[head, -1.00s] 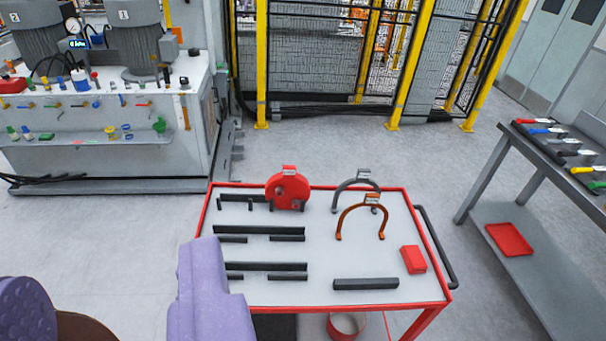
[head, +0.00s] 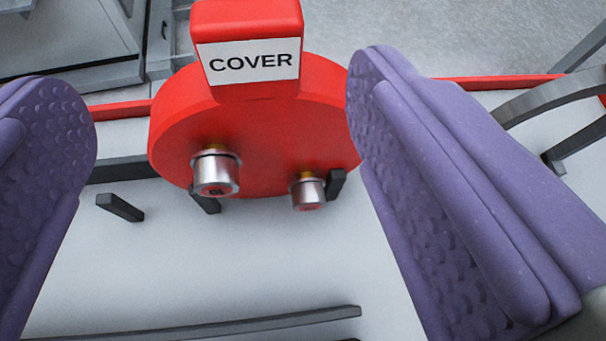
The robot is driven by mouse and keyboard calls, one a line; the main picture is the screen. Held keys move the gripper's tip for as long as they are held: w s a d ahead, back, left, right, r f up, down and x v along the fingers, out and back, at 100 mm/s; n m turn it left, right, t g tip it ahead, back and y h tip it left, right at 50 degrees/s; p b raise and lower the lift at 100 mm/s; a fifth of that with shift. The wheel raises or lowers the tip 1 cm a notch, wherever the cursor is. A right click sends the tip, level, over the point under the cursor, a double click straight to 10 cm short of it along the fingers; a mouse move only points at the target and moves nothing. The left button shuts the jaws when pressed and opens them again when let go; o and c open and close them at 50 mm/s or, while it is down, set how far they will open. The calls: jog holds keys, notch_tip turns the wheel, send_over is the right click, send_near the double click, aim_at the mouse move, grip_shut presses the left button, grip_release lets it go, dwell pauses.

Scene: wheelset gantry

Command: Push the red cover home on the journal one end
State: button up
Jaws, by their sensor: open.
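The red cover (head: 262,135) stands upright on the cart top, close ahead of me. It is a round disc with a block-shaped tab on top, and the tab carries a white label (head: 250,61) reading COVER. Two silver bolts (head: 215,173) stick out of its near face. My gripper (head: 225,115) is open, with one purple padded finger to the left of the cover and the other at its right edge. The right finger overlaps the cover's edge in the picture; I cannot tell if it touches. The journal one end is not in view.
The cover stands by dark bars on the pale cart top (head: 250,260). A long dark bar (head: 200,328) lies nearer to me. The cart's red rim (head: 500,82) runs behind the cover. A grey arched piece (head: 545,100) stands at the right.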

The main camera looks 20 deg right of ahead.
aim_at(253, 71)
jog(key=x, duration=0.2)
jog(key=b+x, duration=0.1)
jog(key=x, duration=0.2)
jog(key=d+f+b+x, duration=0.1)
jog(key=x, duration=0.1)
jog(key=shift+f, duration=0.2)
jog(key=shift+w, duration=0.4)
jog(key=shift+c, duration=0.5)
jog(key=shift+s+f, duration=0.1)
jog(key=shift+s, duration=0.05)
grip_shut()
